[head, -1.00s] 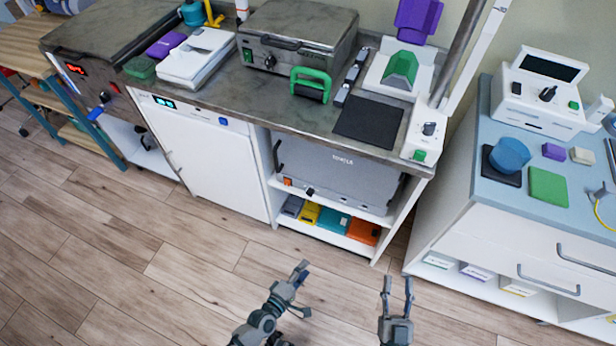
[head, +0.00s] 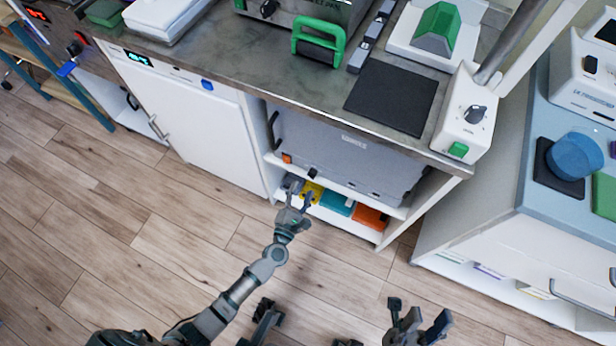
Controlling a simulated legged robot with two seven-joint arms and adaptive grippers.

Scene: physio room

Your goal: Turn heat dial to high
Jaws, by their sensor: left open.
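Several dials are in the head view; I cannot tell by label which is the heat dial. A black dial (head: 475,113) sits on the white lamp base at the counter's right end, above a green button (head: 458,149). Another dark dial (head: 268,9) is on the metal heater's front at the top, partly cut off. A dark knob (head: 75,48) is on the left unit. My right gripper (head: 417,316) is open and empty over the floor, well below the counter.
The counter (head: 215,50) holds a green-handled roller (head: 318,40), a black mat (head: 391,97) and a green wedge on a white stand (head: 433,35). A grey case (head: 345,150) is on the shelf below. A blue-topped cabinet (head: 540,110) stands right. The floor in front is clear.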

